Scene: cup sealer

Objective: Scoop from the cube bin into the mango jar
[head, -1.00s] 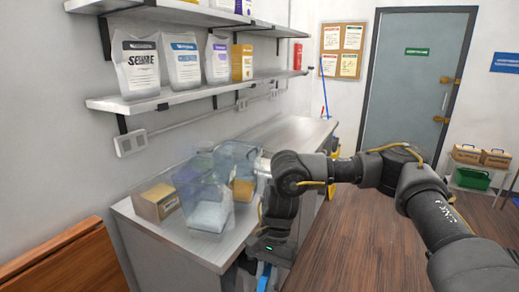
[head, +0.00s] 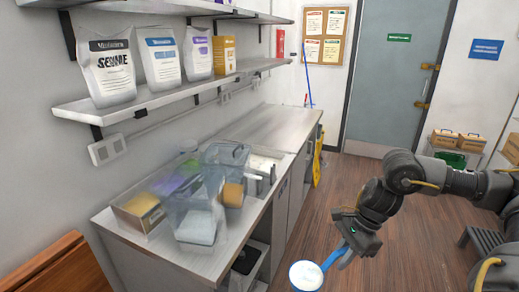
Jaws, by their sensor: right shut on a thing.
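My right gripper (head: 352,243) is shut on the handle of a blue scoop (head: 333,259). The scoop's round bowl, with white material in it, is in front of the counter, over the floor. A clear bin (head: 210,212) with a pale white block of contents stands at the counter's front. More clear containers (head: 228,152) stand behind it, one with orange-yellow contents (head: 232,194). I cannot tell which container is the cube bin or the mango jar. My left gripper is out of view.
A cardboard box (head: 137,214) stands at the left of the counter (head: 275,131). The counter's far part is clear. Wall shelves (head: 160,98) with several bags hang above. Open floor (head: 345,185) lies right of the counter.

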